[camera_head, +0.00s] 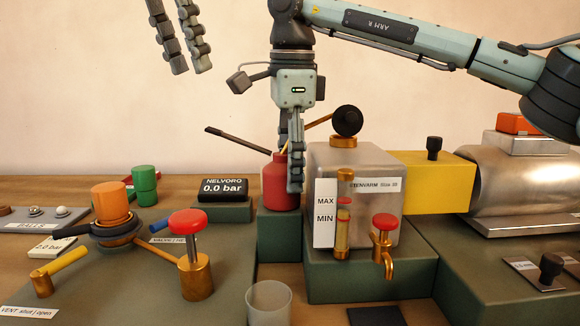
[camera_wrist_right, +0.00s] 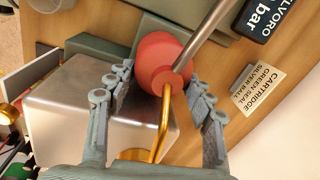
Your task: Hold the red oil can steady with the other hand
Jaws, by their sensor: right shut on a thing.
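The red oil can (camera_head: 277,180) stands upright on a green block (camera_head: 280,235) left of the steel tank. It also shows in the right wrist view (camera_wrist_right: 160,58), with a brass spout (camera_wrist_right: 164,125) and a grey rod (camera_wrist_right: 205,38) at its top. My right gripper (camera_head: 295,188) points down over the can and is shut on it, one finger on each side, as the right wrist view (camera_wrist_right: 161,85) shows. The can's far side is hidden. My left gripper (camera_head: 191,70) hangs empty at the upper left, fingers apart, well away from the can.
The steel tank (camera_head: 375,220) with a black-knobbed filler (camera_head: 346,122) stands close right of the can. A gauge box (camera_head: 225,190) is to the left.

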